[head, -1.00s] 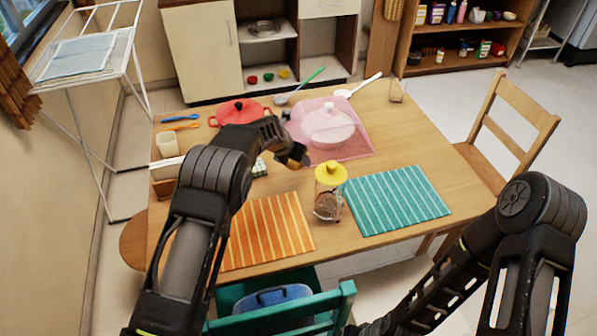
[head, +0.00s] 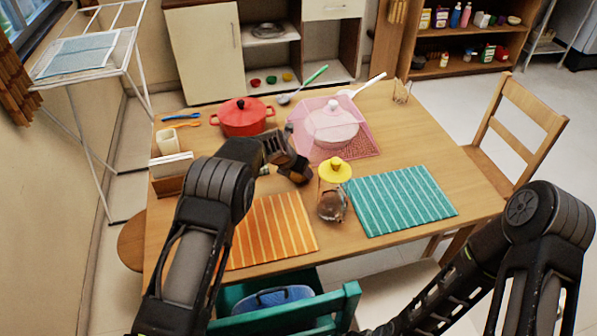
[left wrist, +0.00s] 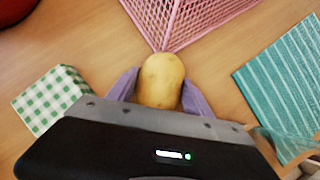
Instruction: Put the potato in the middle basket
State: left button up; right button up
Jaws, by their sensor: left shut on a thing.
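A tan, oval potato (left wrist: 161,80) shows in the left wrist view between the two purple-grey fingers of my left gripper (left wrist: 160,92), which is shut on it. In the head view this gripper (head: 297,174) is over the middle of the table, and the potato cannot be made out there. A pink mesh basket (head: 368,142) stands just beyond and to the right of the gripper, with a pink pot with a white knob (head: 332,125) showing in or behind it. The basket's mesh (left wrist: 195,22) is just ahead of the potato in the wrist view. My right gripper is out of view.
A yellow-lidded glass jar (head: 333,196) stands close to the right of the gripper. A red pot (head: 242,118) is at the back left. A green checked item (left wrist: 50,98) lies left of the gripper. Orange (head: 272,232) and teal (head: 402,200) striped mats lie in front.

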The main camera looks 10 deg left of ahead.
pick_arm(q)
jog(key=shift+f, duration=0.2)
jog(key=o, duration=1.5)
jog(key=shift+r, duration=0.1)
jog(key=shift+r, duration=0.4)
jog(key=p+v, duration=0.8)
jog(key=v, duration=0.3)
jog(key=shift+s+a+r, duration=0.1)
jog(key=shift+s+r, duration=0.05)
jog(key=shift+s, duration=0.1)
jog(key=shift+o, duration=0.6)
